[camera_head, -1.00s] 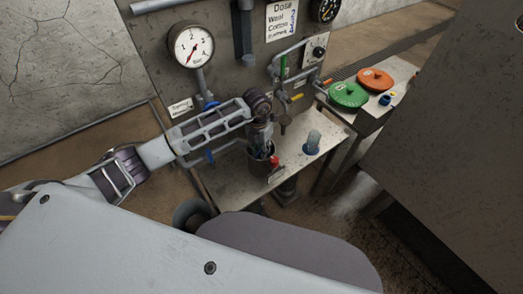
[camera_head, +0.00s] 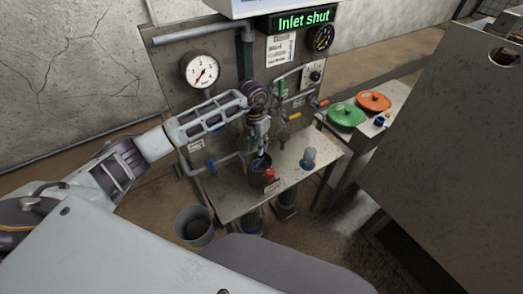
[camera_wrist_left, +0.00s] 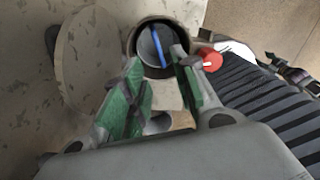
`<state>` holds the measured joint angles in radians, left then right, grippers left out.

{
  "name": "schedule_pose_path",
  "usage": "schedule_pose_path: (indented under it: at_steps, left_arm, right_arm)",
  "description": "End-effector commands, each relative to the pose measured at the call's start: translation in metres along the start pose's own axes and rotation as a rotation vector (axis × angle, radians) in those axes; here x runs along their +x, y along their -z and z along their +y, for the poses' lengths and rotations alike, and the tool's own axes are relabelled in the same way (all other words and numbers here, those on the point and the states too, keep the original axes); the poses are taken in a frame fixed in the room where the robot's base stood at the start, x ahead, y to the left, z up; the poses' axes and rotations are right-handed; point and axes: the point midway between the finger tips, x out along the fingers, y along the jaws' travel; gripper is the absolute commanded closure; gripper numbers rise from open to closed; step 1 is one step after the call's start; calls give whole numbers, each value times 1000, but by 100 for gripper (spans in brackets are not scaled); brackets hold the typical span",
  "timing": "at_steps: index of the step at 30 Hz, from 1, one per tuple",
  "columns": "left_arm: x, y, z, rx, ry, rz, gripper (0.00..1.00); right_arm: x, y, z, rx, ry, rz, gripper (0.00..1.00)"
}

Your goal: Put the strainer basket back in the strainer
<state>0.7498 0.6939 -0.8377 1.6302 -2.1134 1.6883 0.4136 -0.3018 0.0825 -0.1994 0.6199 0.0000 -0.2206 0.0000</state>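The strainer (camera_head: 259,174) is a dark, open-topped pot on the steel bench, with a red knob (camera_head: 270,174) on its side. In the left wrist view its round mouth (camera_wrist_left: 143,27) is open. A grey round piece with a thin blue bar, apparently the strainer basket (camera_wrist_left: 146,50) with its handle, shows inside the mouth; how deep it sits I cannot tell. My left gripper (camera_head: 258,155) points down at the mouth. In the left wrist view its green-padded fingers (camera_wrist_left: 158,75) stand apart on either side of the blue bar. My right gripper is not in view.
A bluish clear cup-like piece (camera_head: 308,158) stands on the bench (camera_head: 233,205) right of the strainer. Behind are pipes, a gauge (camera_head: 200,71) and an "Inlet shut" display (camera_head: 303,20). A grey bucket (camera_head: 194,225) stands on the floor. Green (camera_head: 347,115) and orange (camera_head: 373,101) discs lie on a side table.

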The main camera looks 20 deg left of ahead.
Motion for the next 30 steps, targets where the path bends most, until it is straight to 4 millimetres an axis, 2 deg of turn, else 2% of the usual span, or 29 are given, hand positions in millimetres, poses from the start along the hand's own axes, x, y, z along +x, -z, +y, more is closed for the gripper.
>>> schedule_pose_path:
  at_steps: [3, 10, 20, 23, 26, 30]
  left_arm:
    - [-8, -1, 4, -1, -1, -1, 71]
    - [-10, -1, 6, -1, 0, -1, 71]
    - [-10, -1, 6, -1, 0, 0, 71]
    - [-10, -1, 5, 0, 3, -1, 71]
    - [-7, -2, -1, 5, 25, -7, 71]
    - [-1, -5, -24, 19, 106, -35, 71]
  right_arm:
    - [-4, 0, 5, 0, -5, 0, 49]
    - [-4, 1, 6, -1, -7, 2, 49]
    - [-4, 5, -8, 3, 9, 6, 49]
    - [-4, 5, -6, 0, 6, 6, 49]
    - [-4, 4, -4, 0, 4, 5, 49]
    - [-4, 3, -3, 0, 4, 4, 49]
